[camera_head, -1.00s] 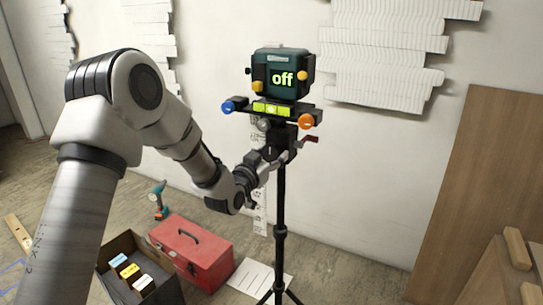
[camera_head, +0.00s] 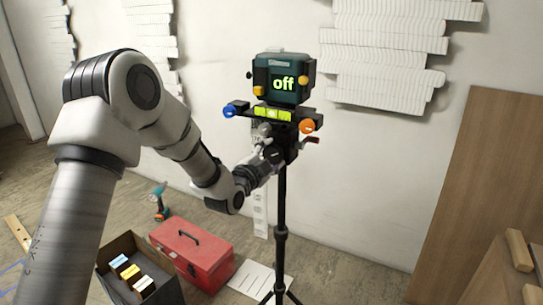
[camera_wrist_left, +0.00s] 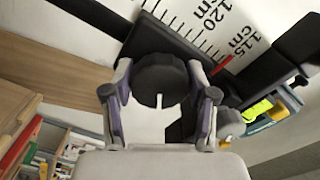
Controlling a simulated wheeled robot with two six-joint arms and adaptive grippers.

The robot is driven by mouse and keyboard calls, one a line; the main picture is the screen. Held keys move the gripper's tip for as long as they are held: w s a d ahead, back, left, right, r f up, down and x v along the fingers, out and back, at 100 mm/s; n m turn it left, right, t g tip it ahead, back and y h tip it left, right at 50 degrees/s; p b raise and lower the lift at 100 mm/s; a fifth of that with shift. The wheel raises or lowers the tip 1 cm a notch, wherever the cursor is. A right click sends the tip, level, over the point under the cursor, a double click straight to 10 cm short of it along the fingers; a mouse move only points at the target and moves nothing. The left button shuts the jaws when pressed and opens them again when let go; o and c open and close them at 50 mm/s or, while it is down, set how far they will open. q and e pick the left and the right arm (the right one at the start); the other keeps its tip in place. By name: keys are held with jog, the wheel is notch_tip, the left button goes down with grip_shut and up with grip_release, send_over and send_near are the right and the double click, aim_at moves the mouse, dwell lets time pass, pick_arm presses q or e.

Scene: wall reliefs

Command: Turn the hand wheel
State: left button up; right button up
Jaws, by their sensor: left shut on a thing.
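A dark instrument (camera_head: 283,83) with a lit "off" sign sits on a black tripod (camera_head: 281,210) by the wall. My left gripper (camera_head: 270,152) reaches the tripod head from the left, just under the crossbar. In the left wrist view, a round black hand wheel (camera_wrist_left: 160,74) with a pale slot lies between the two fingers of my left gripper (camera_wrist_left: 160,92), which is shut on it. The gripper hides the wheel in the head view. My right gripper is not in view.
The crossbar carries a blue knob (camera_head: 228,111), an orange knob (camera_head: 307,127) and a yellow-green level (camera_head: 272,114). A red lever (camera_head: 313,140) sticks out at right. A red toolbox (camera_head: 195,255) and an open box (camera_head: 130,280) stand on the floor. A wooden board (camera_head: 480,180) leans at right.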

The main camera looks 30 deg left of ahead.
pick_arm(q)
jog(key=m, duration=0.5)
jog(key=shift+r+m, duration=0.15)
jog(key=shift+m, duration=0.15)
dwell(0.4)
jog(key=o, duration=1.1)
jog(key=shift+o, duration=0.2)
jog(key=s, duration=1.2)
jog(key=shift+a, duration=0.2)
